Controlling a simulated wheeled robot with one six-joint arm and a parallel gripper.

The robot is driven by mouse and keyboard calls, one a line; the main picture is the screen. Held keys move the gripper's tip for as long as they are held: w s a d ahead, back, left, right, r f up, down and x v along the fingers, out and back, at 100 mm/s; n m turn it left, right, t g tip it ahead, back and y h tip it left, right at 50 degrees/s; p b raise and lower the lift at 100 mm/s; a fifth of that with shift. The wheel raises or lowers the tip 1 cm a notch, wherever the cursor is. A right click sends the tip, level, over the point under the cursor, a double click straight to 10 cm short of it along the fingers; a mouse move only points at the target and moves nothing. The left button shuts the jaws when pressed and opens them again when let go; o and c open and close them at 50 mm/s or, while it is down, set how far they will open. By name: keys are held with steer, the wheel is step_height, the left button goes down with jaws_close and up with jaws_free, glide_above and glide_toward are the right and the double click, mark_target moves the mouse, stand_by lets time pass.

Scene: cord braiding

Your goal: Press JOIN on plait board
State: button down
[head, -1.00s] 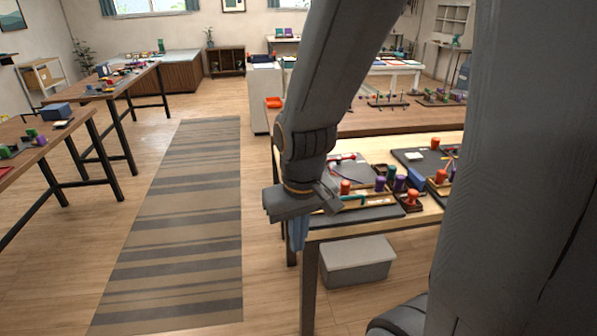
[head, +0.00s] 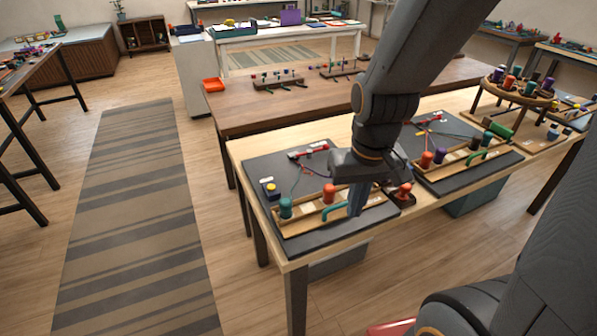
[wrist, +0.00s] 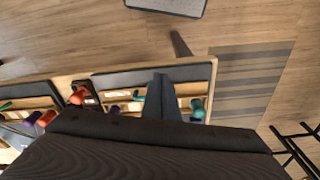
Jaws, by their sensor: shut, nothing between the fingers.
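A dark plait board (head: 262,165) lies on the near left of the wooden table, with a tray holding a teal peg (head: 286,208) and an orange peg (head: 328,193). A blue box with a yellow button (head: 269,187) sits at its left; I cannot read a JOIN label. A second dark board (head: 470,180) lies to the right. A red-orange knob on a small dark base (head: 402,192) stands between them. My gripper (head: 355,208) points down, shut and empty, above the front right of the left board, hiding part of its tray. It also shows in the wrist view (wrist: 161,78).
A round peg stand (head: 515,92) is at the far right of the work table. Grey boxes stand under the table. A striped rug (head: 130,215) and open floor lie to the left.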

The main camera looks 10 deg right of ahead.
steer(key=shift+w+d, duration=0.25)
steer(key=shift+d, duration=0.1)
steer(key=w+a+n+t+h+p, duration=0.5)
steer(key=w+a+n, duration=1.2)
steer(key=w, duration=0.5)
steer(key=shift+a+n+t+h+p, duration=0.4)
steer(key=shift+n+t+p, duration=0.1)
steer(key=shift+n+p, duration=0.65)
